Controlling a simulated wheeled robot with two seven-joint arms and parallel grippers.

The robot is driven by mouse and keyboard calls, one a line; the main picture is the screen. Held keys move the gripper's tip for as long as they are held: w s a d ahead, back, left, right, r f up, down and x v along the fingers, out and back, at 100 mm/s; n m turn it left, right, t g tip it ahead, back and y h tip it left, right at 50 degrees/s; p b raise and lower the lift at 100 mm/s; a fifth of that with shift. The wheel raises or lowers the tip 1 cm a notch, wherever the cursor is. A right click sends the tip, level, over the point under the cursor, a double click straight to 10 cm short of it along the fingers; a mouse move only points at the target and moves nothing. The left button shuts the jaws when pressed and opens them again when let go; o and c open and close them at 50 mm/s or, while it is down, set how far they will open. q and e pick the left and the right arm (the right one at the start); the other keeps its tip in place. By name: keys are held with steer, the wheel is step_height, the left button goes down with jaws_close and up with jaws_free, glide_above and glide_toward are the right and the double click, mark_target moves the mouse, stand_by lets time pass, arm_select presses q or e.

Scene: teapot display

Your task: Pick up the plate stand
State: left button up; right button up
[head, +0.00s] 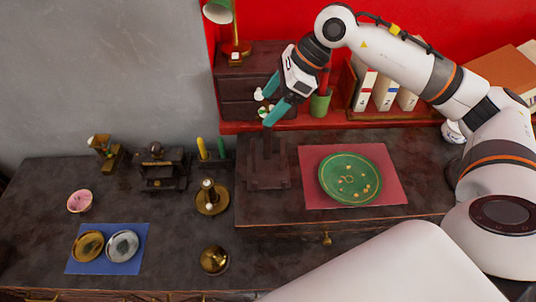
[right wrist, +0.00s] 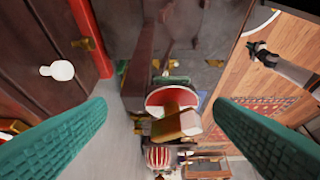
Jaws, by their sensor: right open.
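The plate stand (head: 266,166) looks like a dark wooden stepped piece with an upright part. It stands on the raised dark desk top, left of the red mat, and is hard to tell from the dark surface. My right gripper (head: 271,100) is above it, apart from it, with teal fingers spread and nothing held. In the right wrist view, the two teal fingers (right wrist: 160,130) are wide apart. A dark wooden shape lies beyond them at the top, but I cannot tell if it is the stand.
A green plate (head: 338,186) lies on a red mat (head: 391,191) to the right. A drawer cabinet (head: 229,88), a green cup (head: 320,104) and books (head: 384,91) stand behind. A brass candlestick (head: 211,203) and a dark inkstand-like piece (head: 161,170) are to the left.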

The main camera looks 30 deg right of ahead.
steer(key=shift+d+p+x, duration=0.1)
steer(key=shift+p+x, duration=0.25)
steer(key=shift+x, duration=0.8)
steer(key=shift+d+p+x, duration=0.15)
steer(key=shift+p+x, duration=0.2)
steer(key=shift+x, duration=0.8)
steer(key=shift+f, duration=0.1)
steer(key=c, duration=1.5)
